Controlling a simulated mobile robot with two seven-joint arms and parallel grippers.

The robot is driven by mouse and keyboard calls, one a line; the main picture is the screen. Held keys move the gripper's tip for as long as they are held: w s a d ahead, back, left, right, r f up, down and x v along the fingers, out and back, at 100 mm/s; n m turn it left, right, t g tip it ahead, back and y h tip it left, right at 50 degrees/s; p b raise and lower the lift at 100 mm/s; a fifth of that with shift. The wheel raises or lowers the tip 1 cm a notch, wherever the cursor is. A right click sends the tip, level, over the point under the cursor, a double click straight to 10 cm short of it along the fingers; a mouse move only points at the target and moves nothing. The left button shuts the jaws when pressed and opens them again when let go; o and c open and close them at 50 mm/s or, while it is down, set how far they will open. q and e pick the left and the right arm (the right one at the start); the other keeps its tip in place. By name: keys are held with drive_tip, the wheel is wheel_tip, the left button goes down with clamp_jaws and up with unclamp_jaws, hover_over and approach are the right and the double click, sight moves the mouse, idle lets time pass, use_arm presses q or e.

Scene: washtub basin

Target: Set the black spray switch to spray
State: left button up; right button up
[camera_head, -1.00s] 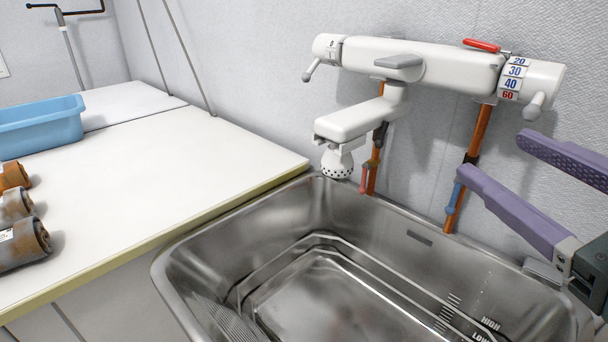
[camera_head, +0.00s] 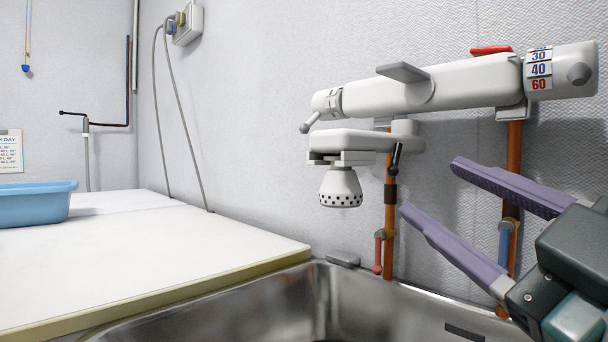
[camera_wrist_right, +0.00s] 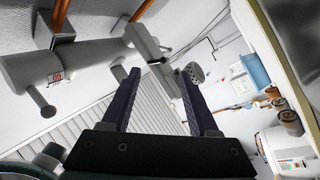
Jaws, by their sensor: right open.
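A small black lever (camera_head: 396,158), which looks like the spray switch, hangs beside the white spout (camera_head: 350,141), right of the dotted spray head (camera_head: 340,188). Its exact setting is too small to read. My right gripper (camera_head: 432,188) reaches in from the right with two purple fingers spread apart, empty. Its tips point left, short of the lever and to its right in the head view. In the right wrist view, the open fingers (camera_wrist_right: 158,75) point toward the spout, and the spray head (camera_wrist_right: 194,72) shows by the right-hand fingertip. My left gripper is not in view.
The white mixer bar (camera_head: 450,86) with a red lever (camera_head: 491,50) and temperature dial (camera_head: 539,70) runs above. Copper pipes (camera_head: 390,230) with valves stand behind. The steel basin (camera_head: 240,308) lies below. A white counter (camera_head: 140,245) with a blue tub (camera_head: 35,204) is left.

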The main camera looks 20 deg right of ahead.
sight(396, 159)
drive_tip(key=shift+p+x, duration=0.35)
drive_tip(key=shift+x, duration=2.4)
drive_tip(key=shift+c, duration=0.3)
clamp_jaws()
drive_tip(key=shift+s, duration=0.1)
